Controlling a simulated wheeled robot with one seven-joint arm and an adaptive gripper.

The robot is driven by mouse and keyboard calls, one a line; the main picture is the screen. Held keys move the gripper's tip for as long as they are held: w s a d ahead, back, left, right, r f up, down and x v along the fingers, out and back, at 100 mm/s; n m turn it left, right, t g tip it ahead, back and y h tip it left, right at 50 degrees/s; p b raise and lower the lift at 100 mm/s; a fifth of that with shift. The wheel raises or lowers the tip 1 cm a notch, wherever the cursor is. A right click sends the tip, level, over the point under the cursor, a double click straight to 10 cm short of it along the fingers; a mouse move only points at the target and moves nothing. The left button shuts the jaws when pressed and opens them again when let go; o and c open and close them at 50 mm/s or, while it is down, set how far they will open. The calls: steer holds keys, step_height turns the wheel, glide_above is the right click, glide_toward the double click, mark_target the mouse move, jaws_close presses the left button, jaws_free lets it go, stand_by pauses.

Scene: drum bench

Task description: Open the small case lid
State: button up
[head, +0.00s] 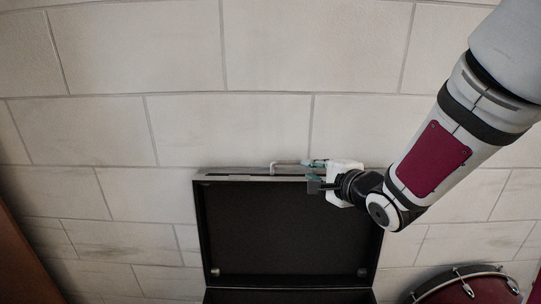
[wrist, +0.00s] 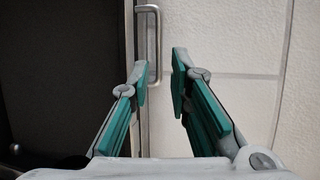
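The small case is black inside, and its lid (head: 280,230) stands raised, its inner face toward the head camera. A slim metal handle (head: 288,163) sits on the lid's top edge. The handle (wrist: 158,40) also shows in the wrist view, beyond the fingertips. My gripper (head: 312,175) is at the lid's top edge, just right of the handle. In the wrist view its teal-padded fingers (wrist: 162,78) are apart with a clear gap. The handle lines up with this gap, close to the left fingertip; I cannot tell whether they touch. The case's lower part is mostly cut off by the frame.
A pale block wall (head: 100,130) rises close behind the lid. A red drum (head: 465,290) stands at the lower right, below my arm. A brown wooden surface (head: 20,265) is at the lower left edge. The space left of the lid looks clear.

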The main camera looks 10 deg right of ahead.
mark_target(292, 163)
steer(key=b+x, duration=0.2)
steer(key=x, duration=0.9)
steer(key=shift+w+f, duration=0.1)
steer(key=shift+w, duration=0.05)
jaws_close()
